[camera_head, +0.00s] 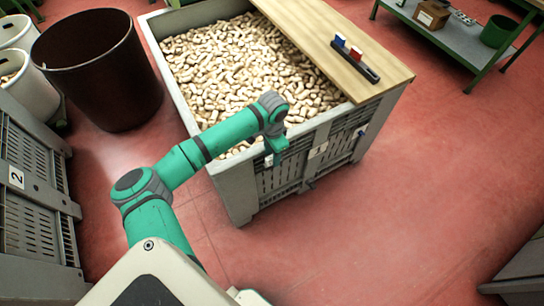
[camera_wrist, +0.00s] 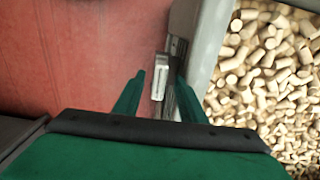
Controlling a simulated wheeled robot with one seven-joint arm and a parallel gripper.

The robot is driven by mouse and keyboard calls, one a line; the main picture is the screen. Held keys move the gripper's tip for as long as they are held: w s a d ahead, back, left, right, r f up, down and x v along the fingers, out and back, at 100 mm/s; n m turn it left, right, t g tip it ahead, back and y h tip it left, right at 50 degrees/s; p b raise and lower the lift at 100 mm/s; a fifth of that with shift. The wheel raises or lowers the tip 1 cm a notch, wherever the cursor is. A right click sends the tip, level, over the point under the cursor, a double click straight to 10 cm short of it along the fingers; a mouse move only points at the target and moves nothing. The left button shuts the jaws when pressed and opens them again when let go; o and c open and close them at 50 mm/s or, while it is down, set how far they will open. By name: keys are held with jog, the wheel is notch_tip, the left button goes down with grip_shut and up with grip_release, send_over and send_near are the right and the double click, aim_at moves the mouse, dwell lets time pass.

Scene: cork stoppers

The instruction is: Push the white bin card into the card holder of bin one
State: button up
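The large grey bin full of corks (camera_head: 236,196) has slatted sides. A small white piece, apparently the bin card (camera_wrist: 160,78), shows between my fingers in the wrist view, close beside the bin's outer wall; a small white piece also shows below my wrist in the head view (camera_head: 269,160). My gripper (camera_wrist: 160,82) points down outside the bin wall, its two green fingers apart, with a gap seen on each side of the white piece. A dark part (camera_wrist: 177,48) on the wall beside it may be the holder; I cannot tell whether the card sits in it.
A pale plate (camera_head: 318,150) is on the bin's side. A wooden board (camera_head: 325,40) lies across the bin, with a dark rack (camera_head: 356,65) holding blue and red pieces. A brown barrel (camera_head: 100,75) and a bin marked 2 (camera_head: 30,190) stand left.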

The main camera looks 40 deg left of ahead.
notch_tip(320, 180, up, 9)
dwell(0.3)
jog(key=shift+f, duration=0.15)
dwell(0.3)
